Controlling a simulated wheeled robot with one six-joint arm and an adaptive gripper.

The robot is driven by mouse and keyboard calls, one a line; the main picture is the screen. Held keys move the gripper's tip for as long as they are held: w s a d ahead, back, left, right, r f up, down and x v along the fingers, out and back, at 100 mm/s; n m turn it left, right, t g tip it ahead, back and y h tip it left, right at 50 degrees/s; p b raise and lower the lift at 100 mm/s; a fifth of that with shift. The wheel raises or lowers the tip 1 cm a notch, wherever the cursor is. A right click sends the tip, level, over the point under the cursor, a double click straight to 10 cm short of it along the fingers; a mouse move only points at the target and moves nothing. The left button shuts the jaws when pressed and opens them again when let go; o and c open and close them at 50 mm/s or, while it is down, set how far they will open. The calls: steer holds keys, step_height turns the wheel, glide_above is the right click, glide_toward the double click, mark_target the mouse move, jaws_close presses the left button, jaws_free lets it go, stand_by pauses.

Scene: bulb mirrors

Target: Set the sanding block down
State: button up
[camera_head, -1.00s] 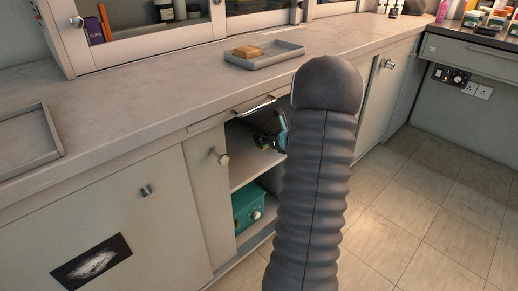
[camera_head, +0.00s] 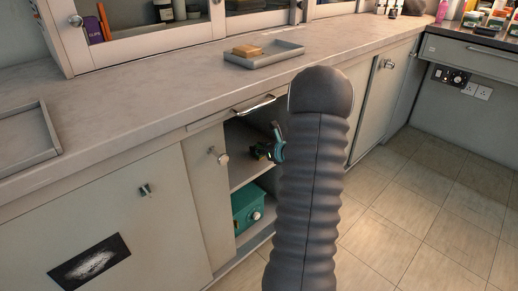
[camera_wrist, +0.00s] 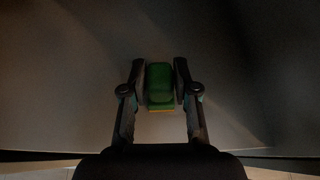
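The sanding block, green with a yellow lower edge, shows in the wrist view (camera_wrist: 160,86) between the two fingers of my gripper (camera_wrist: 160,80). The fingers are closed along its two sides. In the head view, my gripper (camera_head: 262,152) is small and dark inside the open cabinet, over the upper shelf (camera_head: 243,174), and my arm hides part of it. A bit of the green block shows by the fingers. I cannot tell whether the block touches the shelf. The wrist view is dim, with a plain grey surface behind the block.
A teal box (camera_head: 247,208) with a knob stands on the lower shelf. A sliding door (camera_head: 205,165) with a knob borders the opening on the left. The countertop (camera_head: 130,95) above holds a grey tray (camera_head: 290,49) with a tan block (camera_head: 246,51) and another tray (camera_head: 50,128).

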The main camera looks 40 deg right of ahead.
steer(key=shift+o, duration=1.2)
steer(key=shift+r, duration=0.15)
steer(key=shift+s+r, duration=0.1)
steer(key=shift+s, duration=0.1)
steer(key=v, duration=1.1)
steer(key=shift+s+r+p, duration=0.15)
steer(key=shift+s+p, duration=0.1)
steer(key=shift+p, duration=0.05)
